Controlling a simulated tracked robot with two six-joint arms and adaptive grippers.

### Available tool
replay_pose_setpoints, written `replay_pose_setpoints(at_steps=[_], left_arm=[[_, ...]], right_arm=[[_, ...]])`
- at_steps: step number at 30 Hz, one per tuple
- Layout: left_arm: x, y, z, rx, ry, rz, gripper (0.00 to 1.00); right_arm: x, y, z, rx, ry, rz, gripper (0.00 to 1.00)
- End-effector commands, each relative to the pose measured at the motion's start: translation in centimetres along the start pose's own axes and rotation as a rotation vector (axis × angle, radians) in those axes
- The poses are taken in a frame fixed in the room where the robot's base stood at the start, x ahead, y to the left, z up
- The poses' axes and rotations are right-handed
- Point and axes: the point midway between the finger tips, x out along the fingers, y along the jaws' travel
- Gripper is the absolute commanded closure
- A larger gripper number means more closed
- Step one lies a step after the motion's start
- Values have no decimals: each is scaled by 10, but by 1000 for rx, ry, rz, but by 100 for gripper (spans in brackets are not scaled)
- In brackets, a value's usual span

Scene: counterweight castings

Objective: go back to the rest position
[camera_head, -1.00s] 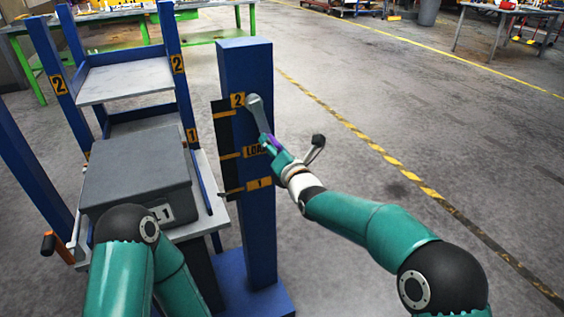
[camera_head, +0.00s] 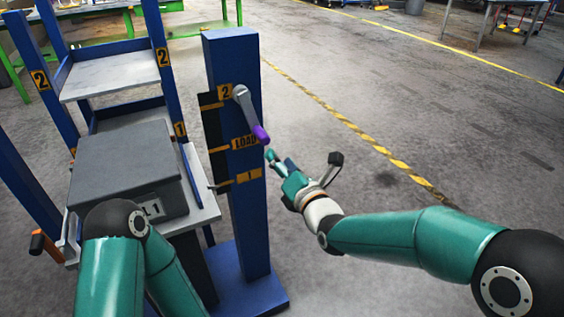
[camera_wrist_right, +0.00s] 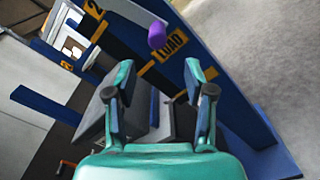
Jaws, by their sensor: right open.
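My right gripper (camera_head: 275,163) is open and empty, a little below and to the right of the purple handle grip (camera_head: 261,134). The grip sits on a grey crank lever (camera_head: 244,106) that slants down from near the "2" label on the blue post (camera_head: 231,60). In the right wrist view the two green fingers (camera_wrist_right: 160,85) stand apart, with the purple grip (camera_wrist_right: 157,35) beyond them, clear of both. My left arm comes in at the lower left; its gripper is not visible.
A grey casting marked L1 (camera_head: 125,165) rests on a lift platform (camera_head: 203,208) left of the post. A blue rack with shelves (camera_head: 110,75) stands behind it. An orange-handled crank (camera_head: 37,243) is at the left. Open floor (camera_head: 400,120) with a yellow-black line lies right.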

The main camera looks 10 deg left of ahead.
Motion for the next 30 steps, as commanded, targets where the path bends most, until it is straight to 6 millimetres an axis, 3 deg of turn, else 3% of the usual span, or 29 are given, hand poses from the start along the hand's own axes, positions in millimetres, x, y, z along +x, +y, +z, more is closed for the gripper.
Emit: replay_pose_setpoints(at_steps=[10,14,17,20,24,27,30], left_arm=[[0,0,0,0,0,0,60],[1,0,0,0,0,0,60],[1,0,0,0,0,0,60],[1,0,0,0,0,0,60],[0,0,0,0,0,0,60],[0,0,0,0,0,0,60],[0,0,0,0,0,0,60]], right_arm=[[0,-4,2,1,-3,-5,46],[-3,-29,9,11,-15,-45,46],[-10,-74,11,30,-18,-114,46],[-30,-134,-3,70,7,-218,46],[-78,-219,-46,224,79,-404,46],[-123,-268,-87,460,113,-556,46],[-175,-302,-132,767,114,-727,46]])
